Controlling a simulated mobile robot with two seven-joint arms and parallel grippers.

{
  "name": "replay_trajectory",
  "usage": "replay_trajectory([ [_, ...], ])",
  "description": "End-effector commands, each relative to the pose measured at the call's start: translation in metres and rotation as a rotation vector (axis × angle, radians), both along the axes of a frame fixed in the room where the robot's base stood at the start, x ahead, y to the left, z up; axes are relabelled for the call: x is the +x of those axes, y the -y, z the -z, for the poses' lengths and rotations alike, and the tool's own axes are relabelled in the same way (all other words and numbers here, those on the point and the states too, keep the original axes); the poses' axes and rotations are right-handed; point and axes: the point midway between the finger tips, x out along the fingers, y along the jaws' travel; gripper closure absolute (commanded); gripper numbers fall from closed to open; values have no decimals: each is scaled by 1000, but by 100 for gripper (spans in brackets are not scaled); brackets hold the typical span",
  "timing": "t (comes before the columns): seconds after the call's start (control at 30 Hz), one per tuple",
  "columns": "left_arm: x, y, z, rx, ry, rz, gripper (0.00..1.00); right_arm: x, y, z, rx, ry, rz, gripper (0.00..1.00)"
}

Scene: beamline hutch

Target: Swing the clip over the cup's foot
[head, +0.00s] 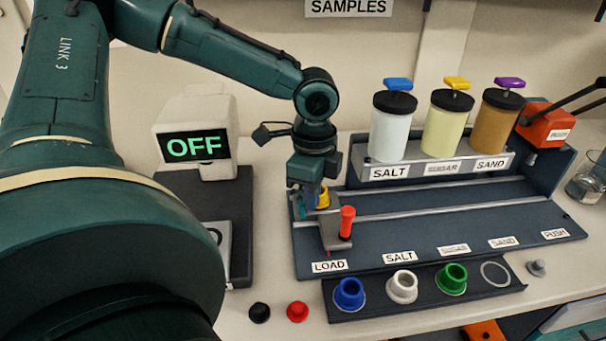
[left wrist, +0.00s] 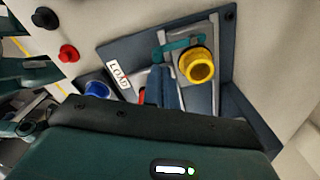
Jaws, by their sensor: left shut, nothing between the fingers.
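The yellow cup (head: 323,198) stands on the grey carriage (head: 331,236) at the LOAD end of the dark rail bed. In the left wrist view, the yellow cup (left wrist: 197,66) shows its open mouth. The teal clip (left wrist: 173,50) lies against the cup's side there; whether it covers the foot is hidden. My left gripper (head: 303,200) points down beside the cup and partly hides the cup and clip. Its fingers (left wrist: 160,92) are shut and empty, close to the clip and cup. My right gripper is out of view.
A red handle (head: 347,222) stands upright on the carriage's near end. Salt, sugar and sand jars (head: 450,120) stand behind the rail. A front tray (head: 430,305) holds blue, white and green cups.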

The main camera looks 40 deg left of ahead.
Motion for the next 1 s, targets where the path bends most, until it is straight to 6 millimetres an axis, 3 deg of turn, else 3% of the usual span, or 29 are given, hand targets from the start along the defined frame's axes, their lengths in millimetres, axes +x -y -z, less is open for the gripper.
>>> replay_trajectory([
  [0.6,0,0,20,0,-1,-1,100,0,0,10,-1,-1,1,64],
  [1.0,0,0,21,0,-1,-1,100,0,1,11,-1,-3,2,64],
])
